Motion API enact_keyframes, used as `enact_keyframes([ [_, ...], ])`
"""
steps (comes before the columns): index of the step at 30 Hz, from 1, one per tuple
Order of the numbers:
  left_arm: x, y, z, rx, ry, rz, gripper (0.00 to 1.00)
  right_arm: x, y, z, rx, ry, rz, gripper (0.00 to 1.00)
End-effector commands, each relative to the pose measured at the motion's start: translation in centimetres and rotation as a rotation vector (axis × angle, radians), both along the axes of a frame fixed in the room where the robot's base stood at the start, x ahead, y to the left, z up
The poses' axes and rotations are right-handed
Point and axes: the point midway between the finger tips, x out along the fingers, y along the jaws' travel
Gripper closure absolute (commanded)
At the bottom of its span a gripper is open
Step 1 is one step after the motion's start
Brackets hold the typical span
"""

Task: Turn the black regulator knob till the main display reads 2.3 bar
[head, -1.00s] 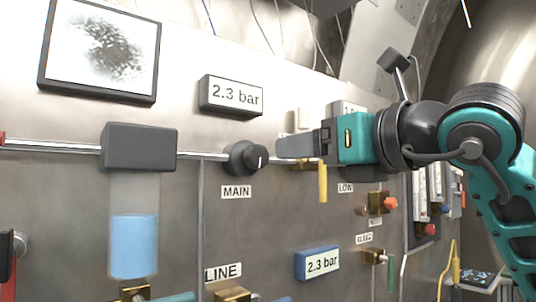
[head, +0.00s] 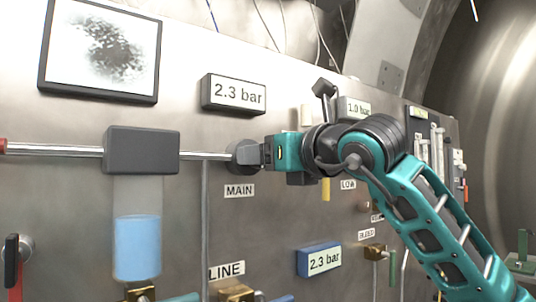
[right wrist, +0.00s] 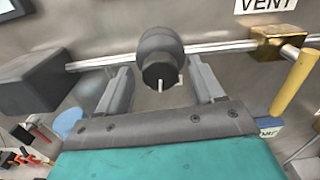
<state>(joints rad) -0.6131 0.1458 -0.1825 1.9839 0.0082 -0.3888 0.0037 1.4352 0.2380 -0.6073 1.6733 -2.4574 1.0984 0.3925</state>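The black regulator knob (head: 243,156) sits on the steel pipe above the MAIN label (head: 239,190). The main display (head: 234,94) above it reads 2.3 bar. My right gripper (head: 258,154) is at the knob and partly hides it in the head view. In the right wrist view the knob (right wrist: 160,62) lies between the two fingers of the open gripper (right wrist: 161,80), with a gap visible on each side. A short white mark shows on the knob's face. My left gripper is not in view.
A blue-framed display (head: 319,260) lower down also reads 2.3 bar. A smaller display (head: 357,108) reads 1.0 bar. A dark block (head: 141,149) over a blue-filled tube is left of the knob. A yellow handle (right wrist: 294,84) hangs to the right.

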Motion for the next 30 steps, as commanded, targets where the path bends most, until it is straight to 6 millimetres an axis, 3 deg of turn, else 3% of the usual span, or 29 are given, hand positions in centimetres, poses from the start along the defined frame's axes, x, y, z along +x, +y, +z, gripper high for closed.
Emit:
enact_keyframes([
  [2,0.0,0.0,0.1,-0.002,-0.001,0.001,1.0,0.0,0.0,0.0,0.0,0.0,0.0,0.41],
  [16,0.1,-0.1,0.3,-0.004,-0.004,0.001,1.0,0.0,0.0,0.0,0.0,0.0,0.0,0.86],
  [24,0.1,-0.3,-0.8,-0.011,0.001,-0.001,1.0,-0.1,0.0,-0.2,0.053,0.036,-0.001,0.87],
  [30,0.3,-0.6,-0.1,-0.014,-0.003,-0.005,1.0,0.0,-0.1,0.1,0.06,0.043,-0.002,0.87],
])
